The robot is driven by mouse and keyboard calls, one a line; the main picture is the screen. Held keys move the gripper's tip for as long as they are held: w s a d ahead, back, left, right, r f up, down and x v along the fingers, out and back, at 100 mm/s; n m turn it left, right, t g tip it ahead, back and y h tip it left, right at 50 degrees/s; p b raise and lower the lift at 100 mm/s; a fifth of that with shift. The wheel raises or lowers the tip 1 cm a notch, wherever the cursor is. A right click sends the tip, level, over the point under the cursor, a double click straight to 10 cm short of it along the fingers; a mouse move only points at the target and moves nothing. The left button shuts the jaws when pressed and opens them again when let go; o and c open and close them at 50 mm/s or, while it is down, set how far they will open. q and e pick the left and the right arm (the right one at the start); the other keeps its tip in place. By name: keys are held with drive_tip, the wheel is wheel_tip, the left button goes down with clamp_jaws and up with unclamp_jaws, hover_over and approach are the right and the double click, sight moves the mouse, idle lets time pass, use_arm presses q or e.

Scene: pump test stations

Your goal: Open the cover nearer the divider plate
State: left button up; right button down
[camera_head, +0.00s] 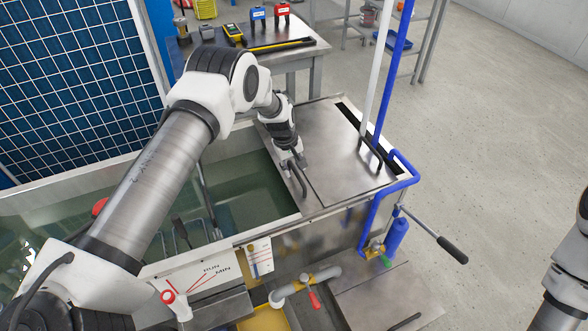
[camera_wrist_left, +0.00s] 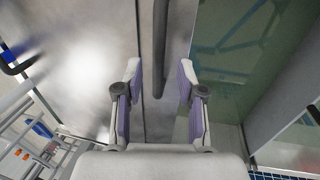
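Flat metal covers lie over the right end of the water tank. The one next to the open water (camera_head: 312,200) has a dark bar handle (camera_head: 301,182); a seam separates it from the wider cover (camera_head: 335,150), which has its own dark handle (camera_head: 366,152). My left gripper (camera_head: 293,163) is low over the first handle. In the left wrist view my left gripper (camera_wrist_left: 160,72) is open, and the handle (camera_wrist_left: 160,45) shows between its fingers; contact cannot be told. I cannot make out the divider plate with certainty. The right gripper is not in view; part of my right arm shows at the right edge.
Open green water (camera_head: 240,190) lies left of the covers. A white pipe (camera_head: 376,70) and a blue pipe (camera_head: 395,75) rise at the covers' right end. A lever with a black grip (camera_head: 452,250) sticks out at front right. A workbench (camera_head: 300,50) stands behind.

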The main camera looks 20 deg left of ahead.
use_arm(q)
wheel_tip(320, 180, up, 10)
drive_tip(key=s+a, duration=0.1)
drive_tip(key=shift+s+a, duration=0.25)
drive_tip(key=shift+s, duration=0.05)
drive_tip(key=shift+r, duration=0.1)
drive_tip(key=s+d+f+m+g, duration=0.1)
drive_tip(key=s+d+f+g, duration=0.1)
drive_tip(key=s+f, duration=0.75)
drive_tip(key=s+d+f+m+g, duration=0.1)
drive_tip(key=s+d+f+g, duration=0.1)
drive_tip(key=s+f, duration=0.75)
drive_tip(key=s+d+r+m+t, duration=0.1)
drive_tip(key=s+m, duration=0.2)
drive_tip(key=s, duration=0.7)
drive_tip(key=s+r+m+t+y, duration=0.1)
drive_tip(key=s+m, duration=0.3)
drive_tip(key=s, duration=0.6)
drive_tip(key=shift+s+d+r, duration=0.3)
drive_tip(key=shift+d+r, duration=0.05)
drive_tip(key=shift+r, duration=0.4)
